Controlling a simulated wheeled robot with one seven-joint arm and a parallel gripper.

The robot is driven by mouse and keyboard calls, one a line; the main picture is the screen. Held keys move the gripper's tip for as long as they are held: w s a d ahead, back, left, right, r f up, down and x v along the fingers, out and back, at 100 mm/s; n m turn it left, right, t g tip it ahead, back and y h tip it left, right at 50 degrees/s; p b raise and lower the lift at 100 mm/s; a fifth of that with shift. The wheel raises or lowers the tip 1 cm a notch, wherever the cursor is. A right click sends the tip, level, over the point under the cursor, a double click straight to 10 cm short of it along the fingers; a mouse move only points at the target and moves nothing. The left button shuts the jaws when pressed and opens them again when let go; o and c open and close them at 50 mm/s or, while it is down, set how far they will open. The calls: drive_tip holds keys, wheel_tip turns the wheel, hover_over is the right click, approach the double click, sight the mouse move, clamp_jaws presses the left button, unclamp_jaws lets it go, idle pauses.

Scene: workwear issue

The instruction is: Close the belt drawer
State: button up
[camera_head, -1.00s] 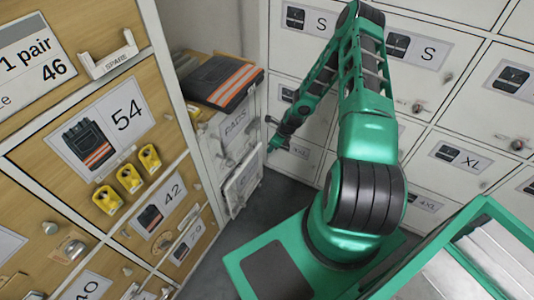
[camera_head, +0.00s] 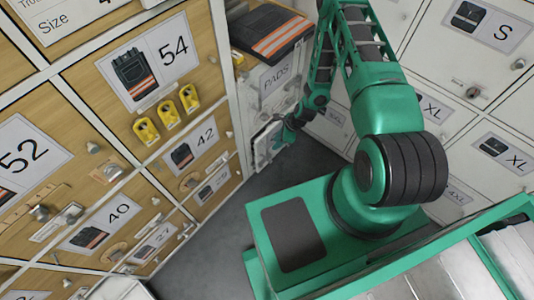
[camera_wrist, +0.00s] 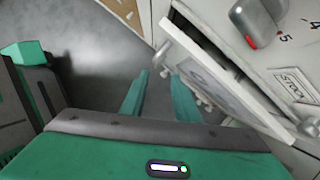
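A white drawer front with a label plate and small knob stands out from the low white cabinet in the head view (camera_head: 266,146). Its label is too small to read, so I cannot confirm that it is the belt drawer. In the wrist view this front (camera_wrist: 205,65) is slanted, with a dark gap between it and the cabinet. My gripper (camera_head: 284,138) is beside the front in the head view. In the wrist view my gripper (camera_wrist: 160,92) is open, with grey floor between its green fingers. The right finger is close to the front; contact cannot be told.
A drawer marked PADS (camera_head: 276,82) is above, with folded dark workwear (camera_head: 270,33) on top. White lockers (camera_head: 482,90) stand on the right. Grey floor (camera_head: 222,240) is clear between.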

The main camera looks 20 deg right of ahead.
sight(267, 153)
drive_tip(key=x, duration=1.1)
drive_tip(key=shift+s+a+f, duration=0.1)
drive_tip(key=shift+s+a, duration=0.2)
drive_tip(key=shift+a, duration=0.1)
clamp_jaws()
